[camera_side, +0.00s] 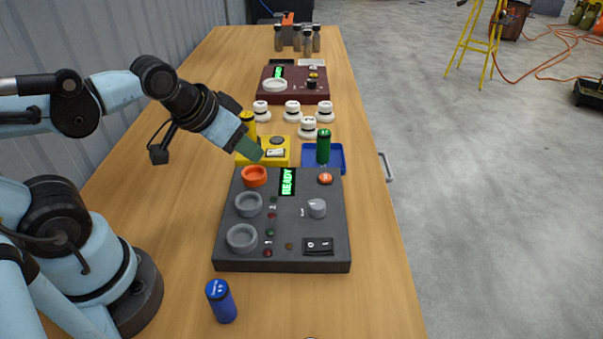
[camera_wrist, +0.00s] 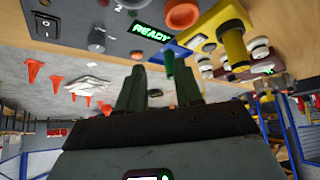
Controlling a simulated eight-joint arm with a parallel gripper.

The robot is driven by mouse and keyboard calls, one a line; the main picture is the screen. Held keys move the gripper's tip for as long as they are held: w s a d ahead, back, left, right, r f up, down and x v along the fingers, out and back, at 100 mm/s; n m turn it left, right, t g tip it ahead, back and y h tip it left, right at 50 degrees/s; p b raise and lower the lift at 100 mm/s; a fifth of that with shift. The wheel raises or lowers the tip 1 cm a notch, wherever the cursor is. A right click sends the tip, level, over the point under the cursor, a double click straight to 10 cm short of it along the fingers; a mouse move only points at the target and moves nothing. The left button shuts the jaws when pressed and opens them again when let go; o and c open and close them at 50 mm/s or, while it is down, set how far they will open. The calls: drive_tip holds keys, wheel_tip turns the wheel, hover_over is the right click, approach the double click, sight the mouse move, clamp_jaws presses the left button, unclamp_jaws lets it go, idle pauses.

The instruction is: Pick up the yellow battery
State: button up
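The yellow battery (camera_side: 248,122) stands upright at the back left of a yellow box (camera_side: 283,145), partly hidden behind my gripper in the side view. In the wrist view the yellow battery (camera_wrist: 233,45) is at the upper right, to the right of both fingers. My gripper (camera_side: 251,150) hangs tilted in front of the battery and above the near left part of the yellow box. In the wrist view my gripper (camera_wrist: 160,84) has its two green fingers apart with nothing held between them. The gap to the battery is hard to judge.
A dark grey console (camera_side: 285,225) with a READY display is in front. A green battery (camera_side: 323,147) stands in a blue tray (camera_side: 338,168). A blue battery (camera_side: 221,301) stands at the near edge. Several white-capped pieces (camera_side: 292,110) and a maroon console (camera_side: 293,95) are behind.

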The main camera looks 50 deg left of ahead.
drive_tip(key=o, duration=0.5)
wheel_tip(320, 180, up, 5)
drive_tip(key=w+a+n+t+h, duration=0.15)
drive_tip(key=a+n+h, duration=0.25)
drive_tip(key=a+n, duration=0.85)
drive_tip(key=w+a+n+t+h, duration=0.1)
drive_tip(key=a+n+t+h, duration=0.4)
drive_tip(key=n, duration=1.2)
drive_tip(key=w+d+f, duration=0.1)
drive_tip(key=w+f, duration=0.2)
drive_tip(key=w+d+f+g+y, duration=0.1)
drive_tip(key=w+d+f, duration=0.1)
drive_tip(key=w+f, duration=0.1)
drive_tip(key=w+d+f+g, duration=0.1)
drive_tip(key=w+d+f, duration=0.1)
drive_tip(key=w+f, duration=0.1)
drive_tip(key=shift+w+f+g+y, duration=0.1)
drive_tip(key=shift+f+g+y, duration=0.2)
drive_tip(key=shift+f, duration=0.2)
